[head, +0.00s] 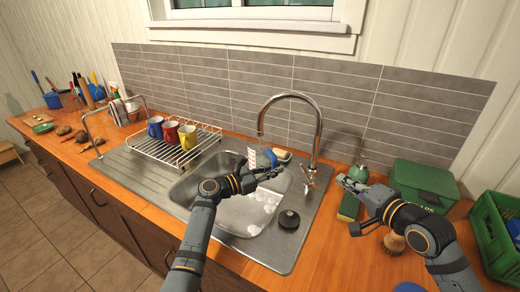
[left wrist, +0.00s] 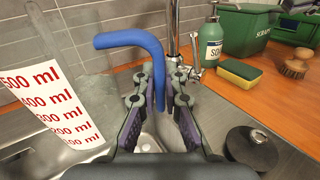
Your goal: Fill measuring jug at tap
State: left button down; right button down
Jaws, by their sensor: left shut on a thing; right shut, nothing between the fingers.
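The clear measuring jug (head: 252,158) has red markings and a blue handle (head: 270,157). In the head view it shows just below the spout end of the chrome tap (head: 318,125), over the sink's back edge. My left gripper (head: 274,173) is shut on the handle. In the left wrist view the blue handle (left wrist: 130,40) passes between the fingers, and the red scale (left wrist: 55,108) shows at the left. No water stream is visible, and I cannot tell the jug's water level. The tap lever (head: 309,175) is at the tap's base. My right gripper (head: 346,181) is shut and empty, right of the tap.
The steel sink (head: 180,192) has white patches in its bowl. A black plug (head: 289,219) lies on its right rim. A soap bottle (head: 359,173), sponge (head: 348,207), brush (head: 393,243) and green bin (head: 425,181) crowd the right counter. A rack (head: 160,150) with mugs stands left.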

aim_at(304, 169)
pick_arm(q)
jog(key=shift+r, duration=0.1)
dwell(0.3)
